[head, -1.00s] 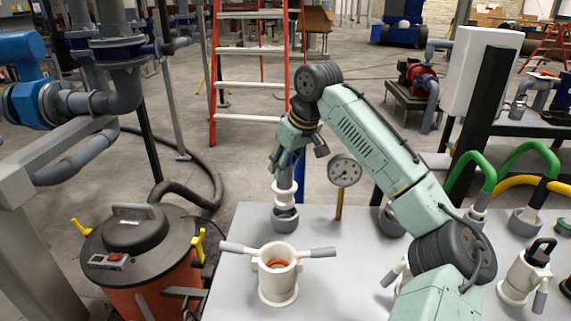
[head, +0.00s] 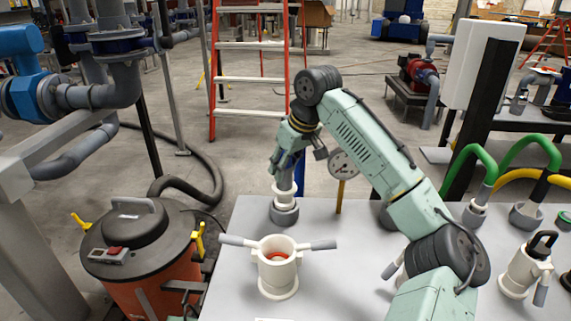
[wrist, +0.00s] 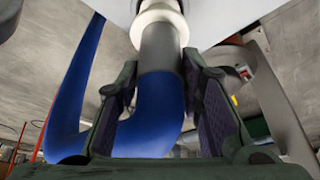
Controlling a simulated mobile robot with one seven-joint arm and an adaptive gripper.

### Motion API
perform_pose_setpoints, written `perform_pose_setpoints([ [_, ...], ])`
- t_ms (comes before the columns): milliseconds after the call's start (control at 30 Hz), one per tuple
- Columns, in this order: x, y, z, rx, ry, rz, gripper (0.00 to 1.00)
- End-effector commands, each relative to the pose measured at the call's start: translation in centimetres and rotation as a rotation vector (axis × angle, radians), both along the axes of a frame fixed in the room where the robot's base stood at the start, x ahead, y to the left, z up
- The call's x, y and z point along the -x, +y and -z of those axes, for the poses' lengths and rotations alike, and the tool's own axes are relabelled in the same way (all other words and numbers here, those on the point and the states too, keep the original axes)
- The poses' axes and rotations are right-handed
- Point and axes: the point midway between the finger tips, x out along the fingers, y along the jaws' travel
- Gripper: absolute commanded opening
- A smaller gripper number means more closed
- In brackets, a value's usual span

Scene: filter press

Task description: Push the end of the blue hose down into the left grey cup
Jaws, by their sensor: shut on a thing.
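My gripper (head: 285,168) is above the left grey cup (head: 284,215) at the back left of the pale table. In the wrist view its two dark fingers (wrist: 160,105) are shut around the end of the blue hose (wrist: 155,110), at its grey sleeve (wrist: 160,48). Beyond the sleeve is a white collar (wrist: 158,18), also seen in the head view (head: 283,191) just above the cup. The hose end points down, roughly upright, in line with the cup. The collar hides part of the cup's mouth, so how deep the tip sits is unclear.
A white two-handled fitting (head: 278,268) stands in front of the cup. A dial gauge (head: 343,165) on a yellow post is right of it. Green hoses (head: 470,155) and another grey cup (head: 525,214) are at the right. An orange drum (head: 150,285) stands left of the table.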

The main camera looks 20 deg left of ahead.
Motion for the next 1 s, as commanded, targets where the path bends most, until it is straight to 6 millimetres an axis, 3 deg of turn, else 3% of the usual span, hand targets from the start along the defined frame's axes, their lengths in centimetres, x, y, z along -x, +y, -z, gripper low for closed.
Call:
perform_pose_setpoints([
  [1000,0.0,0.0,2.5,-0.001,-0.001,-0.001,0.00],
])
